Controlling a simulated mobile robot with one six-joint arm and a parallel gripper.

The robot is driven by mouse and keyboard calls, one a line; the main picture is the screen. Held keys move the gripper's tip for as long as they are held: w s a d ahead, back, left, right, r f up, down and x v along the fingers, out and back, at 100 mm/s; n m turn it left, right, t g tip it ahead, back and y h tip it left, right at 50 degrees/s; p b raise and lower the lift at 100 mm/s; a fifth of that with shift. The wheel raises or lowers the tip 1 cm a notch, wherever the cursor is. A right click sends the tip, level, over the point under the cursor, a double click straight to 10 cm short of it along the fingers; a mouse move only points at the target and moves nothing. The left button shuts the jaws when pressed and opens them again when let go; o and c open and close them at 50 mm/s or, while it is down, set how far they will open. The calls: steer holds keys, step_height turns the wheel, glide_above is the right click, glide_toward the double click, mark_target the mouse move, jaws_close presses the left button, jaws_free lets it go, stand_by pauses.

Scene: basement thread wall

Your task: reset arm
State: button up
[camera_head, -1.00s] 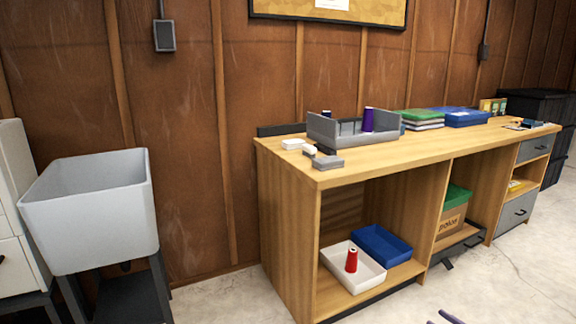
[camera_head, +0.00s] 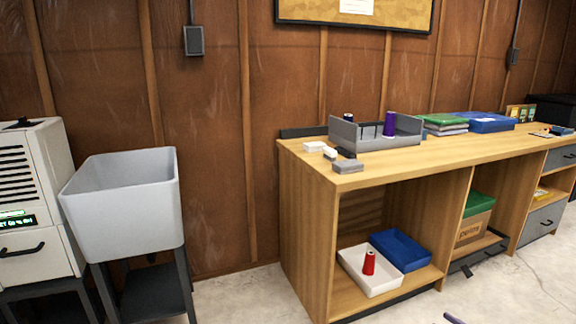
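My gripper may be the small dark purple piece (camera_head: 453,318) at the bottom edge, cut off by the frame. It is over the concrete floor, in front of the wooden bench and apart from it. Only a tip shows, so I cannot tell whether it is open or shut, or whether it holds anything. The rest of my arm is out of view.
A wooden bench (camera_head: 310,230) stands along the wall. On top are a grey tray (camera_head: 405,141) and a purple spool (camera_head: 390,123). A red spool (camera_head: 369,262) stands in a white tray (camera_head: 352,274) below. A grey sink (camera_head: 122,205) stands left. The floor (camera_head: 245,297) between is clear.

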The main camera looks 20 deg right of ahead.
steer(key=w+a+r+n+g+y+p, duration=0.1)
steer(key=w+a+r+n+y+p, duration=0.2)
steer(key=w+a, duration=0.7)
steer(key=w+a+r+n+g+y+p, duration=0.1)
steer(key=w+a+r+g+y+p, duration=0.15)
steer(key=w+a+p, duration=0.75)
steer(key=s+a+n+g+y+p, duration=0.2)
steer(key=a+n+g+y+p, duration=0.4)
steer(key=a, duration=2.8)
steer(key=s+a+r+n+g+h+p, duration=0.1)
steer(key=s+a+n+g+h+p, duration=0.25)
steer(key=s+a, duration=0.5)
steer(key=s+a+r+n+g+h+p, duration=0.1)
steer(key=s+a+n+g+p, duration=0.4)
steer(key=a, duration=0.6)
steer(key=s+a+r+n+g+h+p, duration=0.1)
steer(key=s+n+g+h+p, duration=0.2)
steer(key=s, duration=0.5)
steer(key=s+r+n+g+h+p, duration=0.1)
steer(key=s+r+n+g+h, duration=0.2)
steer(key=s, duration=0.6)
steer(key=s+d+f+n+t+h, duration=0.1)
steer(key=s+d+n+h, duration=0.2)
steer(key=d+n, duration=0.6)
steer(key=shift+s+d+h, duration=0.15)
steer(key=shift+h, duration=0.75)
